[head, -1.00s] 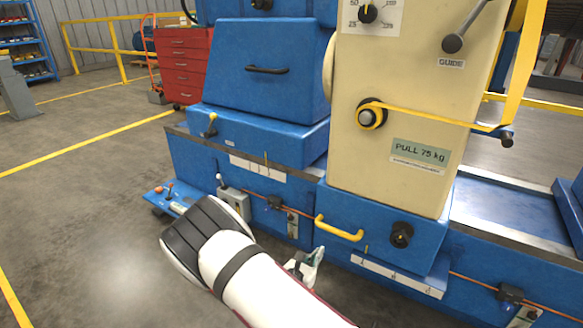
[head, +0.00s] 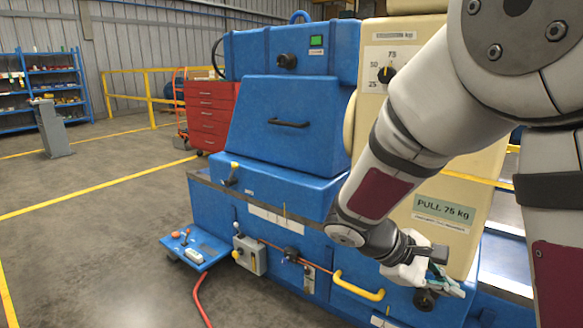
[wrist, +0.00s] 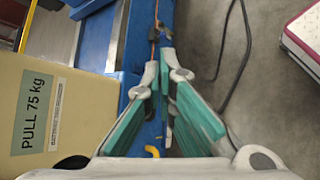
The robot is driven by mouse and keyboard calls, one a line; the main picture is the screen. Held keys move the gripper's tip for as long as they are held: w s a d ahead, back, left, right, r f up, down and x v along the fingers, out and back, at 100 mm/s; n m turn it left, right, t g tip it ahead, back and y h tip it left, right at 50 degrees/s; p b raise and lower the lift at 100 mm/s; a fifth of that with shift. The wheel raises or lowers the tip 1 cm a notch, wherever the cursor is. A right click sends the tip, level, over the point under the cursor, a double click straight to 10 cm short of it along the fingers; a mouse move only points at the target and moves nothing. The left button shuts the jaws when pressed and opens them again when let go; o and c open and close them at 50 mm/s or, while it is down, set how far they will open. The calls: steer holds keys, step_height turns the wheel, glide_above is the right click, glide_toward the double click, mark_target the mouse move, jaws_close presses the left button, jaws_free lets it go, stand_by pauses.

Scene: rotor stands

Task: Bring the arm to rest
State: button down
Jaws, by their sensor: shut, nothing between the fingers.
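My gripper (head: 440,277) is at the lower right in the head view, in front of the cream cabinet (head: 462,225) with the "PULL 75 kg" label. My arm comes down from the upper right and covers part of that cabinet. In the wrist view my gripper (wrist: 167,95) has its green-padded fingers close together at the tips, with nothing between them. The blue machine base lies beyond the fingertips, and the label (wrist: 35,112) is at the left.
A yellow handle (head: 358,286) on the blue base is just left of my gripper. A blue pedal plate (head: 197,250) stands out at the front left. A red tool chest (head: 210,115) stands behind. The grey floor at the left is open. A dark cable (wrist: 238,60) lies on the floor.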

steer(key=s+r+m+g+y, duration=0.1)
steer(key=s+r+m+y, duration=0.2)
steer(key=s, duration=0.4)
steer(key=s+r+m+y, duration=0.2)
steer(key=s+r, duration=0.1)
steer(key=s, duration=0.4)
steer(key=s+a+m+t+y, duration=0.2)
steer(key=s+a+m+y, duration=0.25)
steer(key=s+a, duration=0.65)
step_height(320, 180, up, 26)
steer(key=s+d+t+y+p, duration=0.1)
steer(key=s+d+t+p, duration=0.1)
steer(key=p, duration=2.1)
steer(key=shift+d+t+p, duration=0.15)
steer(key=shift+t+p, duration=0.2)
steer(key=shift+t, duration=0.35)
steer(key=shift+n, duration=0.25)
